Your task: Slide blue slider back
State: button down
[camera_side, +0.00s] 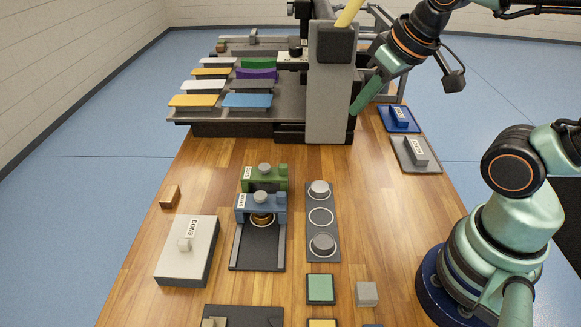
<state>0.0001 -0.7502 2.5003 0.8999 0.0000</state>
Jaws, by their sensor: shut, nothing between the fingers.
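A blue sliding block with a white label (398,116) sits on a dark blue plate (414,126) at the table's back right. A blue bridge-shaped piece with a knob (273,202) stands on a dark track (258,250) mid-table, close in front of a similar green piece (278,176). I cannot tell from the picture which of the two blue pieces is the slider. My gripper (357,108) is shut and empty. It points down to the left beside the tall grey panel, left of the blue block and apart from it. The far side of the panel is hidden.
The tall grey panel (328,100) stands beside a rack of coloured plates. A grey labelled block (416,150) sits in front of the blue one. A strip with round knobs (321,218), a white DONE box (188,252) and a green tile (320,289) occupy the front.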

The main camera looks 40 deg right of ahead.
jog(key=c, duration=0.9)
grip_release()
jog(key=shift+o, duration=0.5)
jog(key=shift+w+a, duration=0.25)
jog(key=n+g, duration=0.6)
jog(key=n, duration=0.3)
send_over(281, 194)
notch_tip(281, 194, down, 6)
notch_tip(281, 194, down, 12)
jog(key=shift+f, duration=0.2)
jog(key=shift+c, duration=0.3)
grip_shut()
